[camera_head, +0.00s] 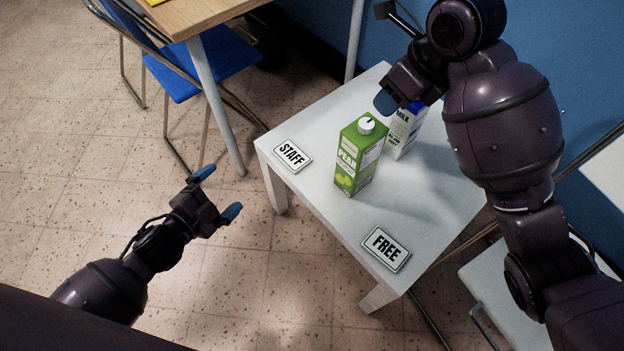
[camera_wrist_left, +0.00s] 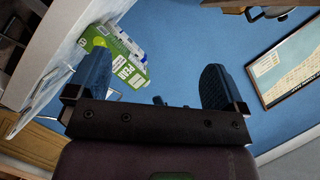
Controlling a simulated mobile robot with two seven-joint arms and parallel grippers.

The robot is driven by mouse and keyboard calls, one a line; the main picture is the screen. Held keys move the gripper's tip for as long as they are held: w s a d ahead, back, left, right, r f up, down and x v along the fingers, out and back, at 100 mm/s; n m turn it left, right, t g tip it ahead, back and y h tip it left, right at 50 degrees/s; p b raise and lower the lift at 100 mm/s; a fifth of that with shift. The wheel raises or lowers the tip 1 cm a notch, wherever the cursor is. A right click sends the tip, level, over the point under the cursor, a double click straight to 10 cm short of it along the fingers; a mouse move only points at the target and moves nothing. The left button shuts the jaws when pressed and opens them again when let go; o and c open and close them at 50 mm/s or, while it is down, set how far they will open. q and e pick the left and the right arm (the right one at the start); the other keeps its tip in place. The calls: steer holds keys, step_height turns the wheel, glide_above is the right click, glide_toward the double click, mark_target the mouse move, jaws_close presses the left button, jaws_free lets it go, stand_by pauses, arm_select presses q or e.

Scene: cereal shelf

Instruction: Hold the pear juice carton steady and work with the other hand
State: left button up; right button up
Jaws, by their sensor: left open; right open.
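The green pear juice carton (camera_head: 359,158) stands upright on the white table (camera_head: 330,118), with a white cap on top. It also shows in the left wrist view (camera_wrist_left: 126,70), beyond the left finger. My left gripper (camera_head: 217,193) is open and empty over the floor, left of the table and apart from the carton. My right gripper (camera_head: 391,100) is above the table's back part, beside a white and blue milk carton (camera_head: 405,130) standing behind the pear carton. Its finger overlaps the milk carton's top in the picture; I cannot tell if they touch.
A blue chair (camera_head: 205,72) and a wooden table (camera_head: 200,14) stand at the upper left. White chairs are at the lower right.

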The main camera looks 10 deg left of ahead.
arm_select(q)
steer(key=w+d+n+h, duration=0.3)
steer(key=w+d+n, duration=0.1)
steer(key=d, duration=0.7)
steer(key=n+h, duration=0.3)
glide_toward(346, 162)
steer(key=x, duration=1.2)
steer(key=shift+w+d+r, duration=0.15)
steer(key=shift+w+d, duration=0.15)
